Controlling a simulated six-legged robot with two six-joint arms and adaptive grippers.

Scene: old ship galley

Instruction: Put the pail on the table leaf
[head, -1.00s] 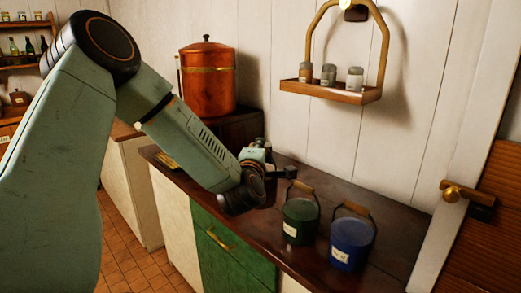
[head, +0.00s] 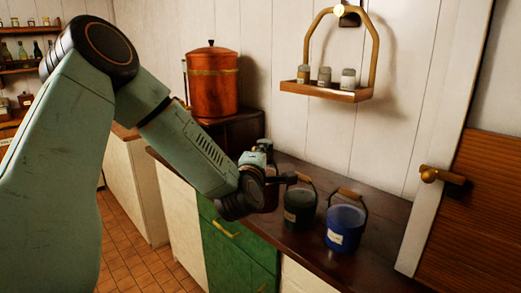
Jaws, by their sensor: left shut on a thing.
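A dark green pail (head: 299,210) with a white label and a wooden grip on its bail stands on the dark counter top, its bail upright. A blue pail (head: 346,229) of the same kind stands just to its right. My left gripper (head: 290,179) comes in from the left at the top of the green pail and is shut on its handle; its fingers are small and partly hidden. The green pail appears to rest on the counter. My right gripper is not in view.
The dark wooden counter (head: 385,222) runs along the white plank wall above green and cream cupboards. A copper urn (head: 211,84) stands at the back left. A hanging shelf (head: 325,90) with jars is above the pails.

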